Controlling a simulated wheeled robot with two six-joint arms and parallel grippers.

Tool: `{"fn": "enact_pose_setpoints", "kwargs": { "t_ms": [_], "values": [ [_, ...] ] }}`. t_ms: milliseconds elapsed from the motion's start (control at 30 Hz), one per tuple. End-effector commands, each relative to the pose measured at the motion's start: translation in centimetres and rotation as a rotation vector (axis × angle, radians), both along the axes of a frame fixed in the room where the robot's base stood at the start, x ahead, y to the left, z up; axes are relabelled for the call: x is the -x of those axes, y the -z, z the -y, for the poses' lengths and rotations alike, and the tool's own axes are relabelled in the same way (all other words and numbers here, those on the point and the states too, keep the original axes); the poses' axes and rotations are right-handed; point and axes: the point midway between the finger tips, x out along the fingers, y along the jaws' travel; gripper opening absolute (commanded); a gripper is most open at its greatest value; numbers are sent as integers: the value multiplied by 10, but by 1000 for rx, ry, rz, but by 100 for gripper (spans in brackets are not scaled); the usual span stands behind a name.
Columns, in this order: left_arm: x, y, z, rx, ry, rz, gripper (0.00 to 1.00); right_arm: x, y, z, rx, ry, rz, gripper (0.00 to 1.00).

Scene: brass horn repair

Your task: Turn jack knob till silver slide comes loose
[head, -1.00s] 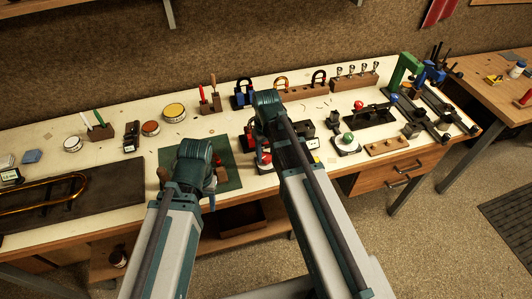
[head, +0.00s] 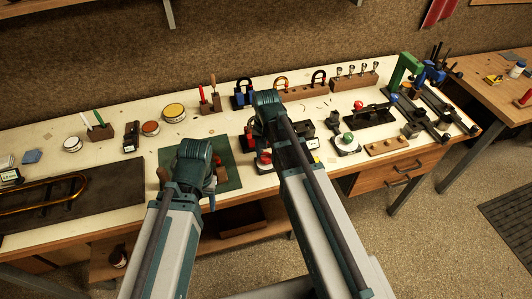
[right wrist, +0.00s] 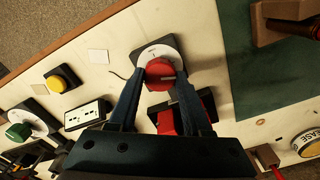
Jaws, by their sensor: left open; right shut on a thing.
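The red knob (right wrist: 160,72) sits on a round white dial plate (right wrist: 149,50) with a dark base. It also shows in the head view (head: 264,158), partly behind my right arm. My right gripper (right wrist: 160,78) is shut on the knob, one dark blue finger on each side. A red and dark fixture (right wrist: 167,121) lies just behind the knob, partly covered by the gripper. My left gripper (head: 211,201) is open over the front of the green mat (head: 232,181), mostly hidden by its own wrist. I cannot make out the silver slide.
A green knob (head: 348,137) on its own dial stands to the right, with a yellow button (right wrist: 55,83) near it in the right wrist view. A wooden block (head: 386,146) lies farther right. A curved brass tube (head: 45,207) lies on the dark mat at left.

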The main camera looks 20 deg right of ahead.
Motion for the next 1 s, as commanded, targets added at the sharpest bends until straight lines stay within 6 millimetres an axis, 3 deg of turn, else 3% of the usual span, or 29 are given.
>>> {"fn": "enact_pose_setpoints", "kwargs": {
  "t_ms": [600, 633, 800, 1000],
  "values": [
    [0, 0, 0, 0, 0, 0, 50, 0, 0, 0, 0, 38, 0, 0],
    [0, 0, 0, 0, 0, 0, 50, 0, 0, 0, 0, 37, 0, 51],
    [0, 0, 0, 0, 0, 0, 50, 0, 0, 0, 0, 37, 0, 79],
    [0, 0, 0, 0, 0, 0, 50, 0, 0, 0, 0, 37, 0, 79]
  ]
}}
